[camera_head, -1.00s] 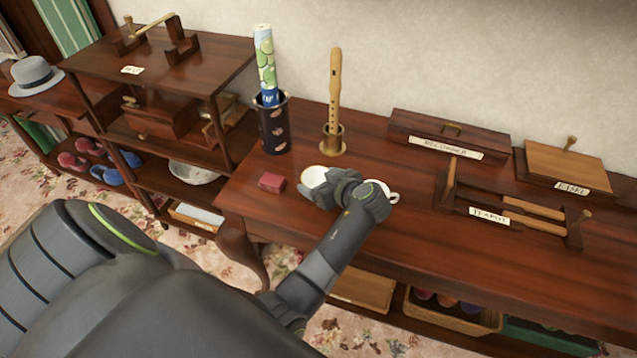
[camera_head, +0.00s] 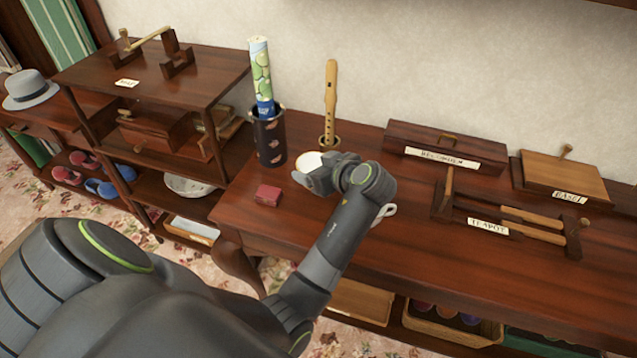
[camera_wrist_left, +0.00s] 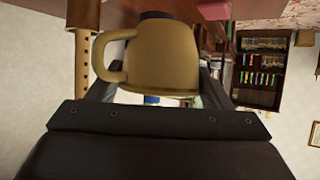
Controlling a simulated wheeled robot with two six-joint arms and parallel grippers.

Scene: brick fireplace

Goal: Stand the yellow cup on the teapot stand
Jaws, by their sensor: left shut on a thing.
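The yellow cup (camera_wrist_left: 165,60) fills the middle of the left wrist view, its handle to the left. In the head view only a pale part of the cup (camera_head: 307,163) shows beside my gripper; the rest is hidden. My left gripper (camera_head: 322,178) is shut on the cup and holds it above the left part of the long table, in front of the recorder. The teapot stand (camera_head: 510,210), a low wooden rack labelled TEAPOT, is on the table to the right, well apart from the cup. My right gripper is not in view.
A small red box (camera_head: 268,195) and a dark holder with a rolled print (camera_head: 270,140) are left of my gripper. The recorder (camera_head: 331,100) stands behind it. A white object (camera_head: 384,212) shows partly behind my arm. A RECORDER-labelled box (camera_head: 445,145) and a board (camera_head: 560,180) lie behind the stand.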

